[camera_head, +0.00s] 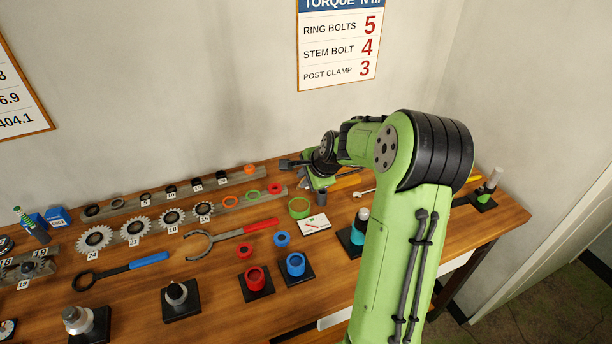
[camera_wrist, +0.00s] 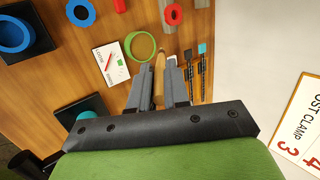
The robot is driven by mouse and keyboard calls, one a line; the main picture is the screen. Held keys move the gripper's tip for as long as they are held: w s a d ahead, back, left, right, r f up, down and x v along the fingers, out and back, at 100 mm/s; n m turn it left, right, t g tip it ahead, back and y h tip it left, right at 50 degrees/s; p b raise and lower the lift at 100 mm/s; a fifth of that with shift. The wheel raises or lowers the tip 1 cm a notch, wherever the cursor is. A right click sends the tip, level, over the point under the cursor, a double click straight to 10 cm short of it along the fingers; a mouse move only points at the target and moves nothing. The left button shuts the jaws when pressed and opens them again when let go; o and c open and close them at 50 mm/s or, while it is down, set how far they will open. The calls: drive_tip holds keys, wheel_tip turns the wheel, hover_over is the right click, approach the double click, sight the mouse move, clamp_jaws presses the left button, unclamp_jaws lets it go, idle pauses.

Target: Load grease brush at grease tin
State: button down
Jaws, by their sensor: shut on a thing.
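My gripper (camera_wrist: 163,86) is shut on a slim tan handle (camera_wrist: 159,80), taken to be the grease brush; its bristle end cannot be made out. In the head view my gripper (camera_head: 321,196) hangs over the back of the bench, partly hidden by its own wrist. A green round rim (camera_wrist: 128,46), which may be the grease tin, lies just past the fingertips to the left. It also shows in the head view (camera_head: 299,208), left of my gripper. Whether the brush touches it cannot be told.
A white card with a red mark (camera_head: 314,224) lies in front of the green rim. Two dark slim tools (camera_wrist: 188,68) lie right of the fingers. Red (camera_head: 256,280) and blue cups (camera_head: 296,265) stand nearer the front.

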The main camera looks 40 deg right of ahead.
drive_tip(key=shift+d+f, duration=0.15)
drive_tip(key=shift+f, duration=0.2)
wheel_tip(320, 180, down, 5)
drive_tip(key=b, duration=0.4)
drive_tip(key=shift+f+b, duration=0.1)
drive_tip(key=shift+b, duration=0.25)
drive_tip(key=shift+f+b, duration=0.45)
drive_tip(key=shift+f, duration=0.15)
idle(1.1)
wheel_tip(320, 180, up, 7)
drive_tip(key=p, duration=0.6)
drive_tip(key=shift+r, duration=0.15)
idle(0.6)
